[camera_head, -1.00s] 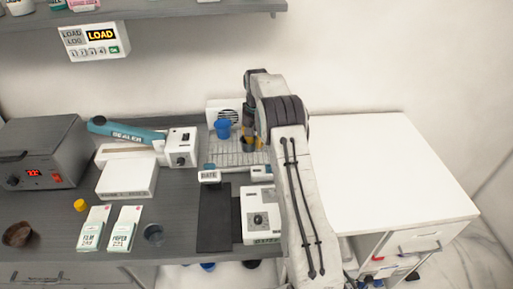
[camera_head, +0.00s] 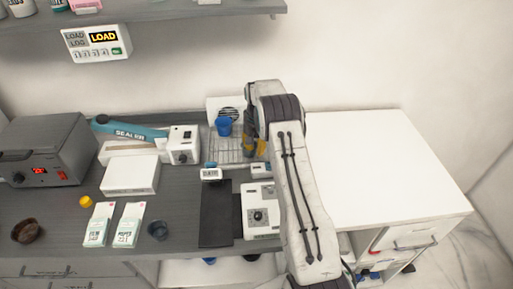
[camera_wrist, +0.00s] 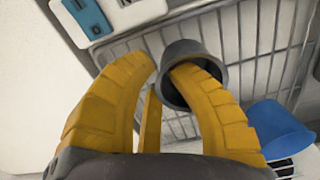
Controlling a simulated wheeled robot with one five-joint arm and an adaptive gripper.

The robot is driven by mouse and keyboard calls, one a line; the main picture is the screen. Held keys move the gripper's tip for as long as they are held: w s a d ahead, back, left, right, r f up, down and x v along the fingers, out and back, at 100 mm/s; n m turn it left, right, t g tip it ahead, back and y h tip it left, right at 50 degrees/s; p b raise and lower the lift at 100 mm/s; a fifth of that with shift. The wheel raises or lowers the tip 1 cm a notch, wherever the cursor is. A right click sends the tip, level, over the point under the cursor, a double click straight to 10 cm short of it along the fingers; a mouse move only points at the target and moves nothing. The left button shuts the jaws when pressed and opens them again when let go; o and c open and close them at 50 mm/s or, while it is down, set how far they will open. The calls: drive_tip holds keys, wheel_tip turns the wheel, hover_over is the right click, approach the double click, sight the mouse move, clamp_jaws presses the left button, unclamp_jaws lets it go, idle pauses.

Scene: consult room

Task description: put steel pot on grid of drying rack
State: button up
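The steel pot (camera_wrist: 163,86) is a small dark grey cup, seen from above in the wrist view. My gripper (camera_wrist: 162,68) has yellow fingers close together at its left wall. The right finger reaches into the pot's mouth and the left finger is outside, so the wall is pinched between them. The wire grid of the drying rack (camera_wrist: 247,32) lies beneath; whether the pot touches it I cannot tell. In the head view my gripper (camera_head: 256,147) is over the right part of the rack (camera_head: 224,155), and my arm hides much of that area.
A blue cup (camera_head: 224,127) stands on the rack, beside the pot in the wrist view (camera_wrist: 278,130). The sealer (camera_head: 140,134) is left of the rack. A white device (camera_head: 260,217) and a dark mat (camera_head: 215,222) lie in front. The white tabletop (camera_head: 385,165) on the right is clear.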

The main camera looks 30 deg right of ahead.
sight(256, 145)
drive_tip(key=shift+o, duration=1.2)
drive_tip(key=shift+r, duration=0.1)
wheel_tip(256, 145, up, 10)
drive_tip(key=b, duration=0.4)
drive_tip(key=shift+r, duration=0.25)
drive_tip(key=s+a+r+n+t, duration=0.2)
drive_tip(key=s+a+r+n, duration=0.1)
drive_tip(key=s+a+r, duration=1)
drive_tip(key=s+a+f+n+t, duration=0.1)
drive_tip(key=s+a+f, duration=0.1)
drive_tip(key=s, duration=0.9)
drive_tip(key=s+a+f+n+t, duration=0.1)
drive_tip(key=s+a+f, duration=0.1)
drive_tip(key=s, duration=1)
drive_tip(key=shift+s, duration=0.2)
